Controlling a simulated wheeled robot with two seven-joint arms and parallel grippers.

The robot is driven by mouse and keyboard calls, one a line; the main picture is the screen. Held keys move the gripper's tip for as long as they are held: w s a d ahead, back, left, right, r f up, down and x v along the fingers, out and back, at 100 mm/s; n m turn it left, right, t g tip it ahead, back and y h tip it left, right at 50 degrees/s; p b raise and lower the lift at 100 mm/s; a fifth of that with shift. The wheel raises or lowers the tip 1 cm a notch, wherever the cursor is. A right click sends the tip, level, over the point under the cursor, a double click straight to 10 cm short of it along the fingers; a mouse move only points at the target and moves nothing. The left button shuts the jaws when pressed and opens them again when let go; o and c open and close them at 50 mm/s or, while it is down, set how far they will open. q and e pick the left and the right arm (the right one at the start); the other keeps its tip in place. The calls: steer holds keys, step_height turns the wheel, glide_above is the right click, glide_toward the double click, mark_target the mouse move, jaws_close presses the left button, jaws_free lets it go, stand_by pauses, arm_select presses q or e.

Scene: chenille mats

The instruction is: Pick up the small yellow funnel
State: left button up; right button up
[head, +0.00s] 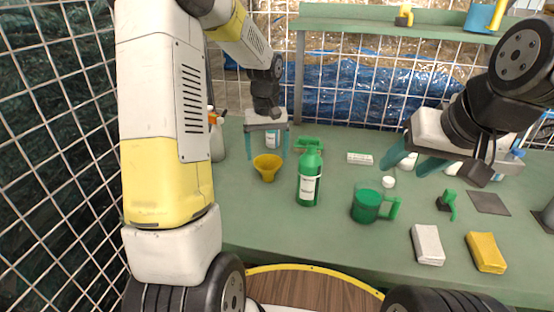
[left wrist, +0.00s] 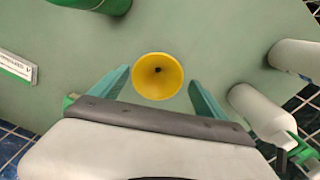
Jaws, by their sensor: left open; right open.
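The small yellow funnel (head: 266,168) stands wide mouth up on the green table, left of the green spray bottle. In the left wrist view the funnel (left wrist: 158,76) shows from above, with its dark hole in the middle, between the two teal fingers. My left gripper (head: 267,157) is open, its fingers pointing down over the funnel; the left wrist view shows the fingers (left wrist: 160,90) on either side of it, apart from it. My right gripper (head: 402,164) is open and empty over the right part of the table.
A green spray bottle (head: 309,178) stands close right of the funnel. A green mug (head: 367,205), a white block (head: 427,244) and a yellow block (head: 485,252) lie further right. A white bottle (left wrist: 262,114) is near the right finger in the left wrist view. A shelf (head: 350,22) runs behind.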

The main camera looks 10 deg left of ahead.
arm_select(q)
steer(key=f, duration=0.2)
steer(key=w+f, duration=0.1)
steer(key=f, duration=0.5)
steer(key=shift+w+a+f, duration=0.1)
steer(key=shift+w+f, duration=0.05)
steer(key=shift+f, duration=0.1)
steer(key=shift+c, duration=0.5)
steer(key=c, duration=1)
